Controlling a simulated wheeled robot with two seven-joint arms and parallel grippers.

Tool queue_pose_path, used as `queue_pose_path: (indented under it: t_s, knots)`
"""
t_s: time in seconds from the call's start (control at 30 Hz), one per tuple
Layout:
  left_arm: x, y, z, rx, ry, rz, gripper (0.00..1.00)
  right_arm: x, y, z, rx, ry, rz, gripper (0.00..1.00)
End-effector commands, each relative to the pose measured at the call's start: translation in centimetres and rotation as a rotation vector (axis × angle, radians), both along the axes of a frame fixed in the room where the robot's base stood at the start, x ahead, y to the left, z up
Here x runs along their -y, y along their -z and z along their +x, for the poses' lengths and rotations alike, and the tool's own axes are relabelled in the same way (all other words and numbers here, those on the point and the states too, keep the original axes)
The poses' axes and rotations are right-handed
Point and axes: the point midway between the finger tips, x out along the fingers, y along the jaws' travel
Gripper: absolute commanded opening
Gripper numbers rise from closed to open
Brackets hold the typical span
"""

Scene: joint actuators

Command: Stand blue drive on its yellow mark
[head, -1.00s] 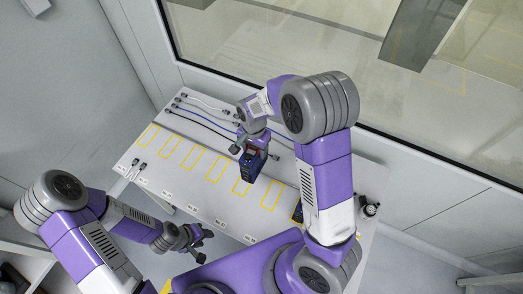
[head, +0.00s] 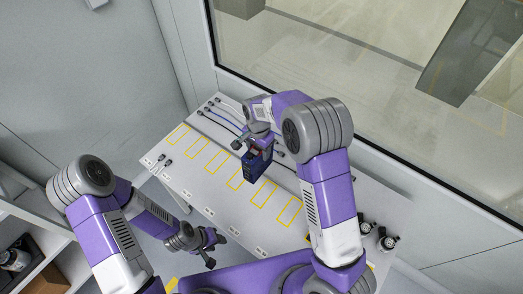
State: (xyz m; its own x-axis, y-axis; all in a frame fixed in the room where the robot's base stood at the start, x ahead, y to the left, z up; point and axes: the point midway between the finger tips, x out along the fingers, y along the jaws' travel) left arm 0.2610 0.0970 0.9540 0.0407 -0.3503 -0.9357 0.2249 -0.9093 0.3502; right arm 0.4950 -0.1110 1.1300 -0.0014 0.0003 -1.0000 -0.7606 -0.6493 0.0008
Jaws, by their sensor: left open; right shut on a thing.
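The blue drive (head: 252,168) is a dark blue upright box over the white table (head: 222,215). My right gripper (head: 260,146) is shut on its top end from above. A row of yellow outlined marks runs along the table. The drive's lower end is beside the mark (head: 236,178) below and left of it, and it covers part of that area. I cannot tell whether the drive touches the table. My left gripper (head: 211,249) is open and empty, off the table's front edge at the lower left.
Dark round parts (head: 388,240) sit at the table's right end. A shelf (head: 60,262) stands at lower left. The yellow mark (head: 197,147) at the left is bare.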

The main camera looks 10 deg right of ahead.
Motion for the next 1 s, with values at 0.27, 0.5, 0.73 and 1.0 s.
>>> queue_pose_path:
  t_s: [0.27, 0.5, 0.73, 1.0]
  knots:
    - [0.0, 0.0, 0.0, 0.000, 0.000, 0.000, 0.43, -0.5, -0.1, 0.7, 0.005, -0.001, 0.000, 0.00]
    - [0.0, 0.0, 0.0, 0.000, 0.000, 0.000, 0.43, -2.2, -0.1, 2.7, 0.005, -0.001, 0.000, 0.00]
    - [0.0, 0.0, 0.0, 0.000, 0.000, 0.000, 0.43, -3.9, -0.1, 4.8, 0.005, 0.000, 0.000, 0.00]
    - [0.0, 0.0, 0.0, 0.000, 0.000, 0.000, 0.43, -6.0, -0.2, 7.1, 0.007, -0.002, 0.002, 0.00]
